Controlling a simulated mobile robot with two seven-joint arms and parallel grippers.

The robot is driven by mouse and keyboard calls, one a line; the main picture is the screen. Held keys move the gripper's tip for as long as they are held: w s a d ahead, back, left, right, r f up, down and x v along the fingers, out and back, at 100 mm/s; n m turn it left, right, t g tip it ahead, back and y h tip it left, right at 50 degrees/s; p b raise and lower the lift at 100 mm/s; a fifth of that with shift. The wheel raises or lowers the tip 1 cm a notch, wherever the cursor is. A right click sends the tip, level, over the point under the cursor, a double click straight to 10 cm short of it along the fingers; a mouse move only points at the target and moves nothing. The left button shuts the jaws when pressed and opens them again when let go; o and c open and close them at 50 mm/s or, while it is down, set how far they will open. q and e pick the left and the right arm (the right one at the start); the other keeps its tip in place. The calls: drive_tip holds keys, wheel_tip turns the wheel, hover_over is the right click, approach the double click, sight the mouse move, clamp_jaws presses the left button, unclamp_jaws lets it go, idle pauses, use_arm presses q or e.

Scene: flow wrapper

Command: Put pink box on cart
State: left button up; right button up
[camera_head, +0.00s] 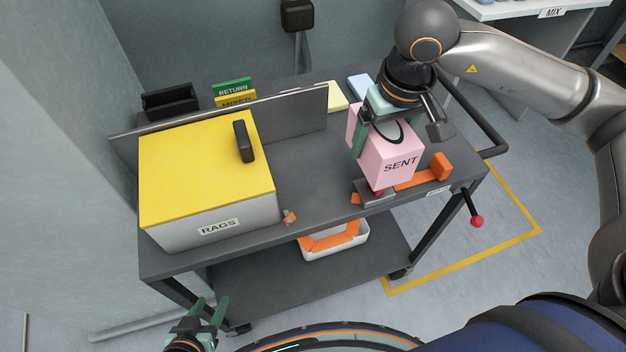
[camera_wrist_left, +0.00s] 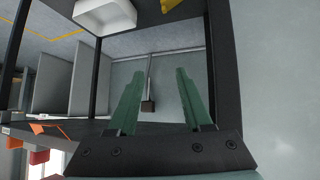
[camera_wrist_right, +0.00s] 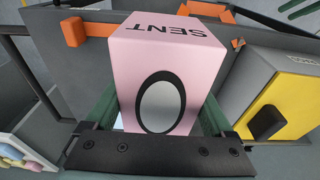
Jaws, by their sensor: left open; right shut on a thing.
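The pink box (camera_head: 389,158) is marked SENT and has a black-ringed grey oval on one face. My right gripper (camera_head: 384,128) is shut on it over the right part of the cart's top. The right wrist view shows the pink box (camera_wrist_right: 168,70) between the green fingers. I cannot tell whether its underside touches the cart. The dark grey cart (camera_head: 312,170) has a top and a lower shelf. My left gripper (camera_head: 207,312) is open and empty, low in front of the cart; its spread fingers (camera_wrist_left: 160,103) show in the left wrist view.
A yellow-lidded RAGS box (camera_head: 205,170) fills the cart's left side. An orange-handled tool (camera_head: 424,174) lies at the front right, beside the pink box. A grey upright panel (camera_head: 225,110) stands behind. The top's middle is clear. A white bin (camera_head: 335,243) is on the lower shelf.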

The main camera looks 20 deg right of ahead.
drive_tip(key=w+a+f, duration=0.1)
drive_tip(key=a+f, duration=0.1)
drive_tip(key=a, duration=0.1)
drive_tip(key=a+f, duration=0.3)
drive_tip(key=w+a+f+p, duration=0.1)
drive_tip(key=a+f, duration=0.2)
drive_tip(key=a, duration=0.1)
drive_tip(key=shift+w, duration=0.35)
drive_tip(key=f, duration=0.3)
drive_tip(key=shift+a+f, duration=0.15)
drive_tip(key=shift+a, duration=0.05)
drive_tip(key=shift+w+f, duration=0.1)
drive_tip(key=shift+f, duration=0.05)
drive_tip(key=shift+f, duration=0.25)
drive_tip(key=o, duration=1.2)
drive_tip(key=shift+r, duration=0.1)
